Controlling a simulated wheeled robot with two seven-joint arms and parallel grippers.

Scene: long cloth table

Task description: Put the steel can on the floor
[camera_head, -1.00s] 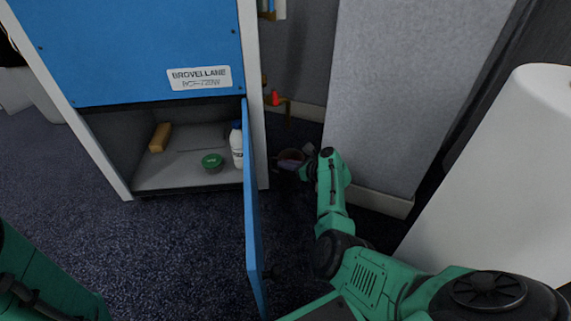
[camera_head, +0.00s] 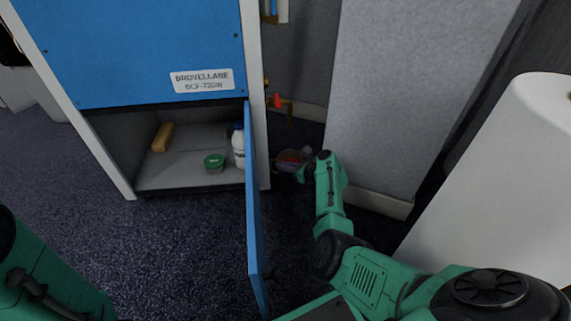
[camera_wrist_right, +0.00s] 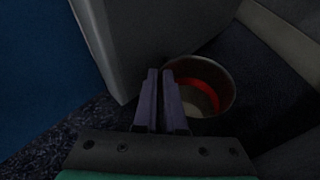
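The steel can (camera_head: 290,158) is in the dark corner just right of the blue cabinet, at the end of my right arm. In the right wrist view the can (camera_wrist_right: 222,76) shows a round open mouth with a red band inside. My right gripper (camera_wrist_right: 160,73) has its fingers close together at the can's left rim, with the wall seemingly pinched between them; the right finger overlaps the mouth. In the head view the right gripper (camera_head: 301,172) is small and dark. The can's underside is hidden, so I cannot tell whether it touches the floor. My left gripper is out of view.
The blue cabinet's door (camera_head: 254,215) stands open left of my right arm. Inside are a white bottle (camera_head: 239,147), a green-lidded tub (camera_head: 214,163) and a tan block (camera_head: 162,138). A grey panel (camera_head: 385,100) stands behind. Carpet (camera_head: 180,235) is clear in front.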

